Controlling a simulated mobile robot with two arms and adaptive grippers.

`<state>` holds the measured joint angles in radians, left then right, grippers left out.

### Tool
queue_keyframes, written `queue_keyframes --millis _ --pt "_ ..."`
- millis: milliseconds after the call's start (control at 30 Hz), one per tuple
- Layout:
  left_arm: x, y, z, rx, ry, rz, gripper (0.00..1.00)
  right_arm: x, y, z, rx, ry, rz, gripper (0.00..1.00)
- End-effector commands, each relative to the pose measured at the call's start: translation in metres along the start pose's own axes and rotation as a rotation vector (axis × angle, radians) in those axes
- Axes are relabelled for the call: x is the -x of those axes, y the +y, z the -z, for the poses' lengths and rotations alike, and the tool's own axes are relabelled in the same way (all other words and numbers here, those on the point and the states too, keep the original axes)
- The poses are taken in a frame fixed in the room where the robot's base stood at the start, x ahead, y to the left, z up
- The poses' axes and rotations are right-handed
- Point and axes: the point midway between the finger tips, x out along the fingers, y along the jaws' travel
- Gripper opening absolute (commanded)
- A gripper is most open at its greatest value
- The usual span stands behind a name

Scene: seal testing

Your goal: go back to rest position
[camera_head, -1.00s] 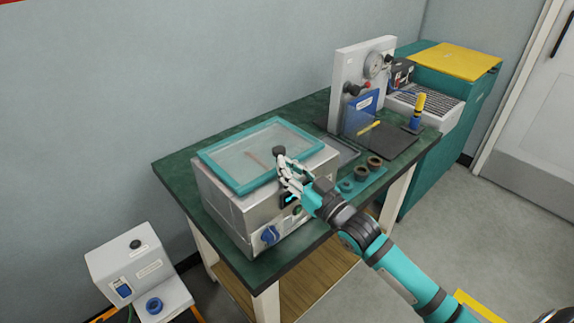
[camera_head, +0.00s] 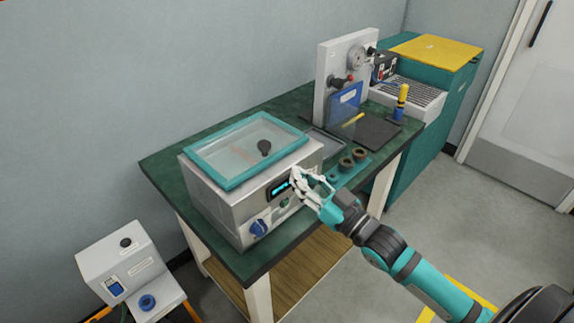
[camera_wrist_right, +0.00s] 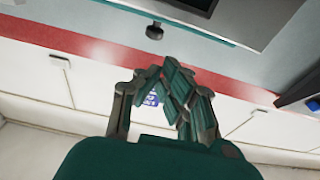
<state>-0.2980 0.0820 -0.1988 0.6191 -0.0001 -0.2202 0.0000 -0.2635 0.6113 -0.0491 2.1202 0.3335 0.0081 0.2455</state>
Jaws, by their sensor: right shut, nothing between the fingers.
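My right gripper (camera_head: 297,177) is shut and empty, in front of the right front corner of a steel box-shaped machine (camera_head: 226,207). The machine has a teal-framed clear lid (camera_head: 222,150) lying closed on top, with a black knob (camera_head: 264,147). My left gripper is in neither view.
The machine stands on a dark green table (camera_head: 160,172). Brown rings (camera_head: 346,164) lie on a teal holder right of my gripper. A white gauge panel (camera_head: 327,85) stands behind. A small grey device (camera_head: 120,262) is at lower left. The floor at right is open.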

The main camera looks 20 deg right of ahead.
Motion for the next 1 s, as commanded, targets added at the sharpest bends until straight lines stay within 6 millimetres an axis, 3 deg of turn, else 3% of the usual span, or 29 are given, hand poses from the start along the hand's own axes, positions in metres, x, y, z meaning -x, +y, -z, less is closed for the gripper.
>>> queue_keyframes --millis 267,367,467,600,700,1000 --pt "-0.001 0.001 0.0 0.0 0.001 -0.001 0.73 0.005 -0.002 -0.007 -0.001 -0.028 -0.008 0.0" --pt "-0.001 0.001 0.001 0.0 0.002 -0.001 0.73 0.012 -0.011 -0.03 -0.005 -0.131 -0.033 0.0" --pt "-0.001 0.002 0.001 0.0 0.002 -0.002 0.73 0.03 -0.026 -0.069 -0.006 -0.316 -0.073 0.0" --pt "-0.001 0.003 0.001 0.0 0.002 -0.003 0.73 0.076 -0.052 -0.124 -0.006 -0.638 -0.13 0.0" --pt "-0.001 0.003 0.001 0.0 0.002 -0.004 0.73 0.113 -0.068 -0.149 -0.012 -0.839 -0.156 0.0" --pt "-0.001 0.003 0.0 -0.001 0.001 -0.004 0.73 0.2 -0.103 -0.175 -0.044 -1.235 -0.185 0.0"
